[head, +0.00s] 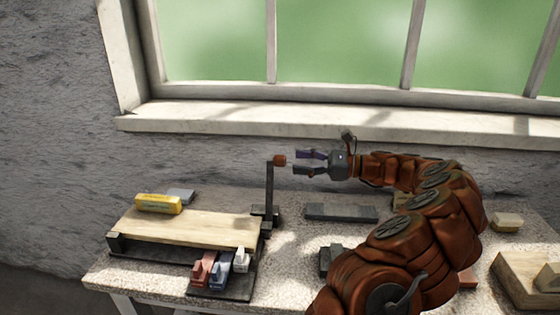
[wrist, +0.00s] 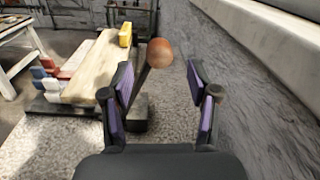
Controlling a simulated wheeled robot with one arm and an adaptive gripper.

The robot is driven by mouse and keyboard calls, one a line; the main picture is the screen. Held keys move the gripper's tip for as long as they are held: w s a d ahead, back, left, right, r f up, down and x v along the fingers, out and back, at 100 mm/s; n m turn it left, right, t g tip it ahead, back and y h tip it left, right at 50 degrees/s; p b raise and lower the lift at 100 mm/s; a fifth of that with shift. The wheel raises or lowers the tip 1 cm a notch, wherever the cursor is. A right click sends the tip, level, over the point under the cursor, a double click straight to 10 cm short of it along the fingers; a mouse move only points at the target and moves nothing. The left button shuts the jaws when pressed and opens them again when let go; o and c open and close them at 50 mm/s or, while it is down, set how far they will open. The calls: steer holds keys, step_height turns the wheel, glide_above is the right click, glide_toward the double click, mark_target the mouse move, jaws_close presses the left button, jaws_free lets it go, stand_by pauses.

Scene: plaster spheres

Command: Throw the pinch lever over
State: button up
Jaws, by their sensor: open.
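The pinch lever (head: 269,190) is a dark upright bar with an orange-brown knob (head: 279,160) at its top. It stands at the right end of a wooden board (head: 190,225) on the table. My gripper (head: 296,163) is open, with purple-lined fingers pointing left toward the knob, just right of it. In the wrist view the knob (wrist: 159,53) shows ahead, between and beyond the open fingertips (wrist: 160,82). The lever bar (wrist: 140,84) slants down from it behind the left finger. Its foot is partly hidden in the wrist view.
A yellow block (head: 158,204) lies on the board's back edge. Red, blue and white pieces (head: 220,268) sit at its front. Dark flat bars (head: 341,212) lie on the speckled table (head: 300,240). The window sill (head: 330,119) and plaster wall run behind my gripper.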

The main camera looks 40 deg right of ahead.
mark_target(281, 161)
steer(key=x, duration=0.6)
steer(key=shift+a, duration=0.1)
steer(key=shift+c, duration=0.4)
jaws_close()
